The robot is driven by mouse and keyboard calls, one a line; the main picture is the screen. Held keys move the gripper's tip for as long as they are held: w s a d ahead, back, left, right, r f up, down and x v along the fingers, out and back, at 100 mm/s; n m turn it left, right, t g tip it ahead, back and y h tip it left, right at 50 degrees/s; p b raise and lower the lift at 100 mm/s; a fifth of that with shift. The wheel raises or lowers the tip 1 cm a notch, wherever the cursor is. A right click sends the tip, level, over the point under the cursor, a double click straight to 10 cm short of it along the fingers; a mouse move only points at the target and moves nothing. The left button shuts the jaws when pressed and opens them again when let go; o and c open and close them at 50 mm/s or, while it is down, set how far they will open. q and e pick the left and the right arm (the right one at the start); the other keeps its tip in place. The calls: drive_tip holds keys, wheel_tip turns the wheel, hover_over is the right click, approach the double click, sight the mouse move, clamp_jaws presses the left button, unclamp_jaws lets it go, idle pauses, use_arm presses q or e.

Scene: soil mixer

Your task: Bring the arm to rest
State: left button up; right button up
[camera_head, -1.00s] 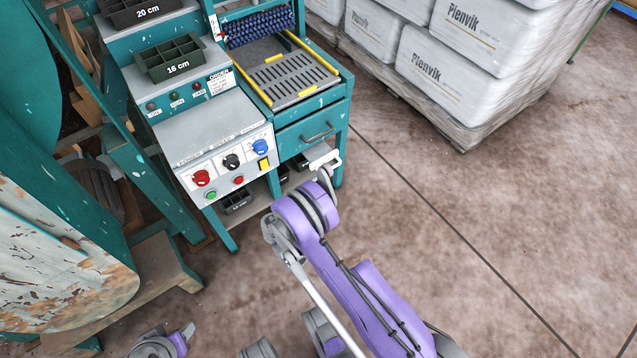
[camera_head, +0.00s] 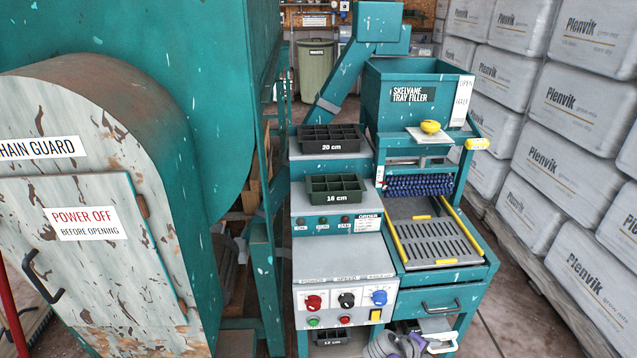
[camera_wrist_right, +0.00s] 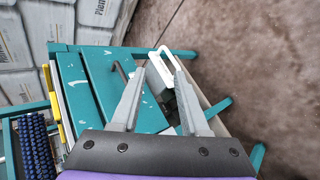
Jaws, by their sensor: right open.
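My right gripper (camera_wrist_right: 166,78) is open, with its two grey fingers apart, in the right wrist view. A white loop-shaped piece (camera_wrist_right: 183,53) shows at the fingertips; I cannot tell whether it touches them. The gripper is near the front of the teal tray filler (camera_wrist_right: 88,88), by its drawer handle. In the head view my purple and grey right arm (camera_head: 388,346) shows only at the bottom edge, low in front of the filler (camera_head: 445,279). The white piece (camera_head: 442,345) is beside it, below the drawer handle. My left gripper is out of view.
The rusty chain guard (camera_head: 90,290) fills the left. Floor (camera_head: 490,335) shows between filler and bags.

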drive_tip(key=s+a+r+m+y, duration=0.2)
drive_tip(key=s+a+r+y, duration=0.15)
drive_tip(key=s, duration=0.45)
drive_tip(key=s+a+r+m+y, duration=0.3)
drive_tip(key=s+a, duration=0.1)
drive_tip(key=s, duration=0.5)
drive_tip(key=s+a+r+m+y, duration=0.2)
drive_tip(key=s+a+r+y, duration=0.15)
drive_tip(key=s, duration=0.45)
use_arm(q)
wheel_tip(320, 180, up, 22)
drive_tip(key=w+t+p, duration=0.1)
drive_tip(key=p, duration=1.8)
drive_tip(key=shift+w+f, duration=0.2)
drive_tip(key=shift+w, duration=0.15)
use_arm(e)
wheel_tip(320, 180, up, 22)
drive_tip(key=w+t+h, duration=0.1)
drive_tip(key=shift+w+f, duration=0.15)
drive_tip(key=shift+w, duration=0.2)
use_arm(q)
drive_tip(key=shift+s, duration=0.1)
use_arm(e)
drive_tip(key=shift+s+a, duration=0.1)
